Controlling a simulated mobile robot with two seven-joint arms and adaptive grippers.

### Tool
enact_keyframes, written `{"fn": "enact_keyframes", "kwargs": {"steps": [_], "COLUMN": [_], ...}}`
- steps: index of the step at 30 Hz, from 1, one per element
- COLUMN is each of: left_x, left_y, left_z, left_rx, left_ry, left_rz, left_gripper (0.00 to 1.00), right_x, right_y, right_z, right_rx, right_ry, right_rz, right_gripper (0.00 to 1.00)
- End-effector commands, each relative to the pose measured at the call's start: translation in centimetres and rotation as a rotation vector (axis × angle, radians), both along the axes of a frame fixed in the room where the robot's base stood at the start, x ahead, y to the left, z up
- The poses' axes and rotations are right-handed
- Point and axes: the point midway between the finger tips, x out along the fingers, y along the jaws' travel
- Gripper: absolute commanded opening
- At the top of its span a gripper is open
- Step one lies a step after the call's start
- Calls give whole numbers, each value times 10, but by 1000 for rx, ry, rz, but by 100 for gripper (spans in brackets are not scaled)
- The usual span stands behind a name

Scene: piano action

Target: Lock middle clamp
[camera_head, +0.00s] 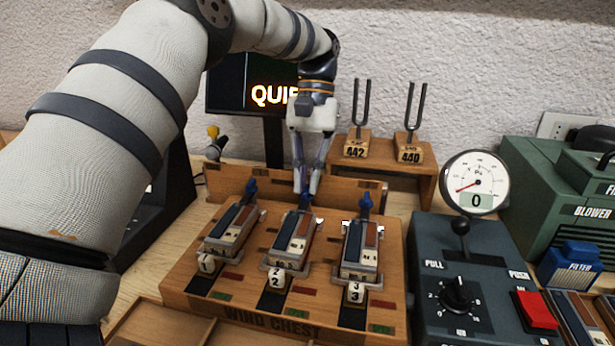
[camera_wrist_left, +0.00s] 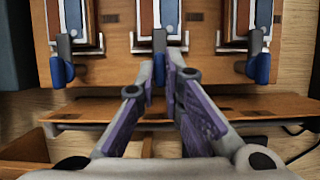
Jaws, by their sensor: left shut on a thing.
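The wooden wind chest (camera_head: 185,285) holds three clamped units numbered 1, 2 and 3. The middle unit (camera_head: 291,240) has a clamp with a blue handle (camera_head: 306,202) at its far end. My left gripper (camera_head: 303,190) reaches down from behind, its fingertips closed at this handle. In the left wrist view my gripper (camera_wrist_left: 167,66) is shut on the blue handle (camera_wrist_left: 159,70), which the fingers partly hide. The clamp's exact lock position is hard to tell. My right gripper is in neither view.
The blue handles of the left clamp (camera_head: 251,187) and right clamp (camera_head: 365,204) stand close on either side. Behind are tuning forks on a wooden stand (camera_head: 385,173) and a "QUIET" screen (camera_head: 228,88). A gauge box (camera_head: 450,253) stands right of the chest.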

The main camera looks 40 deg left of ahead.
Motion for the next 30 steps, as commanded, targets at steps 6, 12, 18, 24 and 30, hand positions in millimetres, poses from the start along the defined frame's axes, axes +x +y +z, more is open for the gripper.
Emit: {"fn": "enact_keyframes", "kwargs": {"steps": [6,12,18,24,30], "left_x": [-2,-1,-1,0,0], "left_y": [-1,-1,-1,-1,-1], "left_z": [-8,-6,-4,19,68], "left_rx": [-6,-4,-3,0,0], "left_ry": [22,14,10,2,5], "left_rz": [-3,-1,-1,-2,0], "left_gripper": [28,28,28,28,28], "right_x": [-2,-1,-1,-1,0], "right_y": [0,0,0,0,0], "right_z": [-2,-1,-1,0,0], "right_rx": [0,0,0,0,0], "right_ry": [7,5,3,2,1], "right_rz": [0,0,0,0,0], "right_gripper": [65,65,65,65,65]}}
